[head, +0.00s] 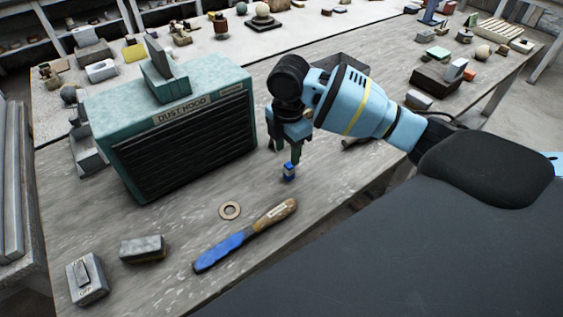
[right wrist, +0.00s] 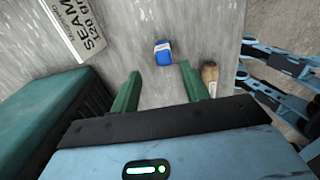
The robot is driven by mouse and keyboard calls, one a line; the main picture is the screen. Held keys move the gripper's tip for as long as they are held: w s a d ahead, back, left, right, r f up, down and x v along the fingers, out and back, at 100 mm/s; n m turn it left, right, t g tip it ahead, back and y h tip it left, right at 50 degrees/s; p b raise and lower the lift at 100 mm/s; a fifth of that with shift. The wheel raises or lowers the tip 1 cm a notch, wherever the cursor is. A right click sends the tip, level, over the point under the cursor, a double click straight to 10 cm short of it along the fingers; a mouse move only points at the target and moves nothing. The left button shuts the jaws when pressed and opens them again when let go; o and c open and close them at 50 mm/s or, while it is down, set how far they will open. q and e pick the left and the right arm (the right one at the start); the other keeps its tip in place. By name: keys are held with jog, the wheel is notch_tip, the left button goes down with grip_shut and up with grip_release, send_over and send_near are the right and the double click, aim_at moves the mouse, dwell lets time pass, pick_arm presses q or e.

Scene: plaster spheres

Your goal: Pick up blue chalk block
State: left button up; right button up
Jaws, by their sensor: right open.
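The blue chalk block (head: 289,172) is a small blue cube with a pale band. It stands on the grey worktop right of the dust hood. My right gripper (head: 285,148) points down just above it in the head view. In the right wrist view the block (right wrist: 163,52) lies beyond the fingertips, roughly in line with the gap between the green fingers. My right gripper (right wrist: 160,80) is open, with nothing between its fingers.
The teal dust hood (head: 180,125) stands close left of the gripper. A blue-bladed scraper (head: 240,240) with a wooden handle and a ring (head: 230,210) lie in front. A grey block (head: 142,248) and a switch box (head: 87,279) are front left. A labelled white piece (right wrist: 80,28) shows in the wrist view.

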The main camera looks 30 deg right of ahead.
aim_at(288, 165)
jog(key=shift+s+f, duration=0.2)
jog(key=shift+s, duration=0.1)
jog(key=shift+s+f, duration=0.1)
jog(key=shift+f, duration=3.55)
jog(key=shift+c, duration=0.3)
grip_shut()
